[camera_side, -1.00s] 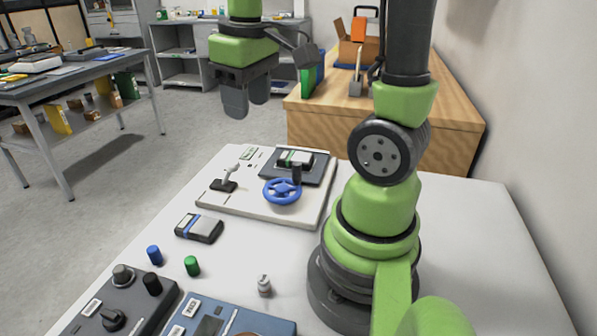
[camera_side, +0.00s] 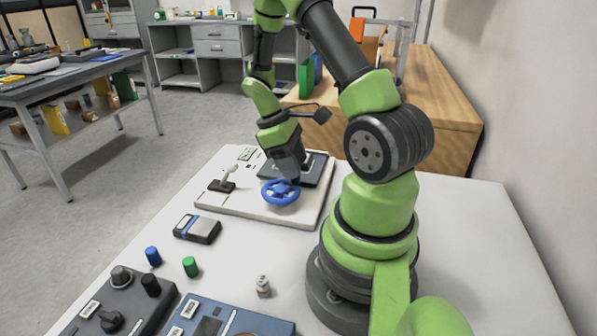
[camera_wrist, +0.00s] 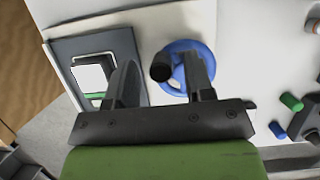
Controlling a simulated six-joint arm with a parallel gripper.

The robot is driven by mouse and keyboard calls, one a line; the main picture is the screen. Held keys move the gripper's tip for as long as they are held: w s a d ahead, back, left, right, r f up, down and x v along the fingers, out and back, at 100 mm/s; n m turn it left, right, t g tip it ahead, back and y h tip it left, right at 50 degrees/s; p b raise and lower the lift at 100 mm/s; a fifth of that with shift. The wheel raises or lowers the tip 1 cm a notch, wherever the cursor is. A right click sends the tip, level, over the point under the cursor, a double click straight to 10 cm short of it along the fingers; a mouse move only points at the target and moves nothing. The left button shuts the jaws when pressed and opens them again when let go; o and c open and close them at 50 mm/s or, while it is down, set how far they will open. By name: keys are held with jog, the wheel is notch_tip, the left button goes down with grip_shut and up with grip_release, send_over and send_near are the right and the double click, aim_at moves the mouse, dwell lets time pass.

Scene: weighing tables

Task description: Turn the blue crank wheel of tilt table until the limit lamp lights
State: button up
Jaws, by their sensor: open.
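The tilt table's pale base board (camera_side: 245,210) lies at the far side of the white table. Its blue crank wheel (camera_side: 281,193) shows below my gripper (camera_side: 290,172) in the side view. In the wrist view the wheel (camera_wrist: 180,88) has a black handle (camera_wrist: 161,67) on it. That handle appears between the fingers of my open gripper (camera_wrist: 163,85), and the right finger overlaps the wheel. I cannot tell whether anything touches. The dark tilt plate (camera_wrist: 125,45) bears a small box (camera_wrist: 90,75). I cannot make out a limit lamp.
A lever switch (camera_side: 222,185) stands on the board's left. Control boxes fill the near edge.

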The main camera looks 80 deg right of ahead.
jog(key=shift+x, duration=1.45)
grip_shut()
jog(key=shift+s+a+m+y, duration=0.15)
jog(key=shift+a+m+y, duration=0.15)
jog(key=shift+m, duration=0.5)
jog(key=shift+s+a+m+y, duration=0.2)
jog(key=shift+m+y, duration=0.2)
jog(key=shift+m, duration=0.4)
grip_release()
jog(key=a+v, duration=0.1)
jog(key=v, duration=0.9)
jog(key=shift+d, duration=0.45)
